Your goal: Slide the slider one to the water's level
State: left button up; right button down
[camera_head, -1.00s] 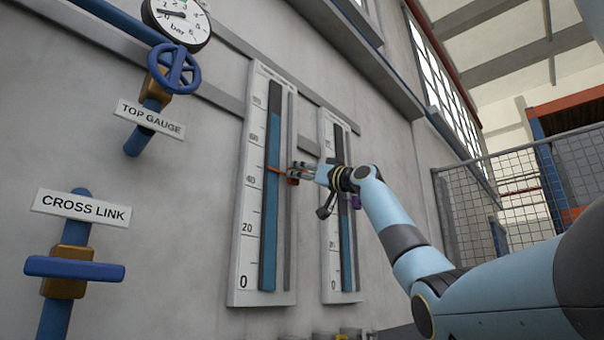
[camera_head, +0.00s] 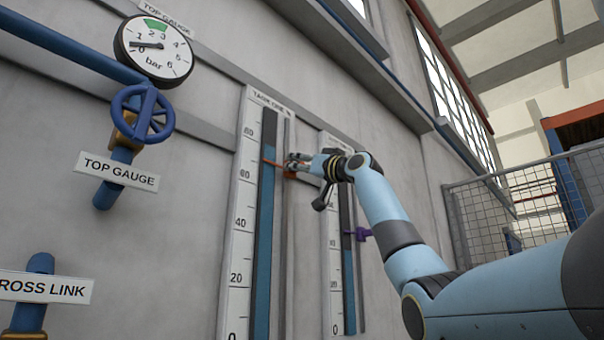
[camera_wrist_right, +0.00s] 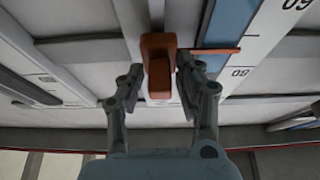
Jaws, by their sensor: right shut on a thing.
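The tank one gauge (camera_head: 241,220) is a tall white scale on the wall with a blue water column (camera_head: 263,240). Its orange slider (camera_head: 289,174) has a thin pointer across the column, between the 60 and 80 marks. My right gripper (camera_head: 292,163) is on the slider. In the right wrist view the gripper (camera_wrist_right: 158,88) has its fingers on either side of the orange slider block (camera_wrist_right: 158,65). My left gripper is out of view.
A second gauge (camera_head: 331,265) with a purple slider (camera_head: 362,234) stands just right, partly behind my right arm. At left are a pressure dial (camera_head: 153,50), a blue valve wheel (camera_head: 142,113) and pipes. A mesh fence (camera_head: 515,205) stands at right.

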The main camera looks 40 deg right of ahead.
aim_at(288, 148)
notch_tip(288, 148, up, 5)
jog(key=shift+f+p, duration=0.2)
jog(key=shift+p, duration=0.4)
jog(key=shift+r, duration=0.35)
jog(key=c, duration=1.2)
grip_release()
jog(key=shift+o, duration=0.2)
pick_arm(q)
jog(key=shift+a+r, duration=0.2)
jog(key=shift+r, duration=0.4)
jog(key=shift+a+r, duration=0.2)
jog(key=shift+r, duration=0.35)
pick_arm(e)
jog(key=v, duration=1.2)
